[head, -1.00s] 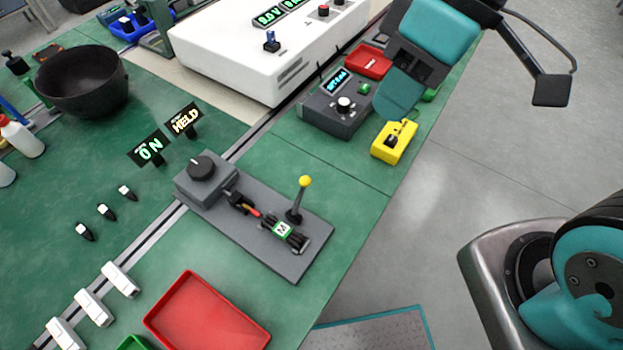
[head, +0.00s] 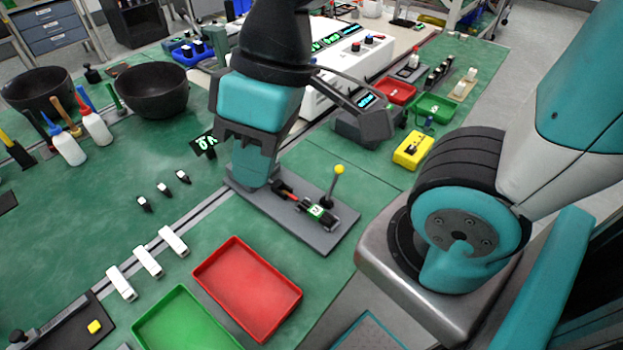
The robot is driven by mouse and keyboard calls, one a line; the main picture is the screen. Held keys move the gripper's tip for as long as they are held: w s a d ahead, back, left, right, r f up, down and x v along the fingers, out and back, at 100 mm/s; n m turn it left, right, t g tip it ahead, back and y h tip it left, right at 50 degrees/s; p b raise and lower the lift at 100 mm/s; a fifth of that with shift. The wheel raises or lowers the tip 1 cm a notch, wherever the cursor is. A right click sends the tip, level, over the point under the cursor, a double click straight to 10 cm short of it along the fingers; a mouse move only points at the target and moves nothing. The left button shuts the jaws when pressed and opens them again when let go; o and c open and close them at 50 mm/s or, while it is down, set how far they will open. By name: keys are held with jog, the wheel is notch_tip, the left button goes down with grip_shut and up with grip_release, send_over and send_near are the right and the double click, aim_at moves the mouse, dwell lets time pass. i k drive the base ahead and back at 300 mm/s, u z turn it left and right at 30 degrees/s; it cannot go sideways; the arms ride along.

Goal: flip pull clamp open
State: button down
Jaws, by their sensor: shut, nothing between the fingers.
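The pull clamp stands on a grey base plate (head: 283,222) on the green bench. Its lever (head: 333,188), topped by a yellow ball (head: 339,169), stands up near the plate's right end. Beside it is a dark block with a green-and-white "M" label (head: 315,211), and a red-tipped rod (head: 291,196) lies to its left. My gripper (head: 252,183) is shut and empty, pointing down in front of the plate's left end, left of the lever. It hides the dark round knob there. I cannot tell if it touches anything.
A red tray (head: 247,289) and a green tray (head: 185,324) are in front. White rockers (head: 147,260) and small black switches (head: 164,189) are at left. A yellow box (head: 412,150) and a white instrument (head: 340,62) stand behind. Bench right of the lever is clear.

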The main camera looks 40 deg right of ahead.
aim_at(340, 169)
jog(key=u, duration=0.05)
jog(key=k, duration=0.85)
jog(key=z, duration=0.9)
jog(key=i, duration=0.5)
